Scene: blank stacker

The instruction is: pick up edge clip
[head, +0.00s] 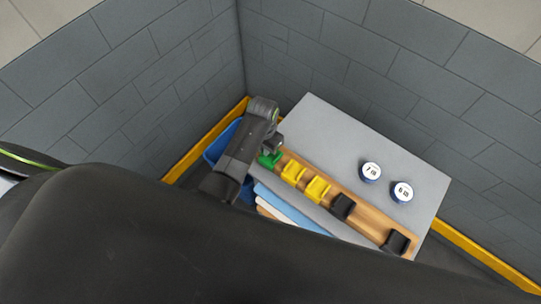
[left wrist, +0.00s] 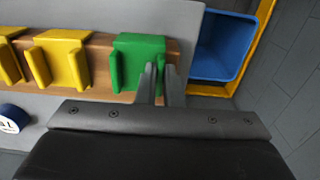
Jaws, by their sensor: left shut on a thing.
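A green edge clip (head: 266,160) sits at the left end of a wooden strip (head: 368,220). My left gripper (head: 275,149) is down at this clip, and its arm hides part of it. In the left wrist view, the fingers (left wrist: 159,80) are shut on the right side wall of the green clip (left wrist: 138,48), which still rests on the strip. Two yellow clips (head: 293,172) (head: 317,188) and two black clips (head: 342,206) (head: 396,242) are further along the strip. My right gripper does not show.
The strip lies on a grey table (head: 325,125). Two round labelled containers (head: 370,172) (head: 402,191) stand behind it. A blue bin (left wrist: 224,47) is beside the table's left end. Blue and pale sheets (head: 290,209) lie in front. Grey block walls close in the back.

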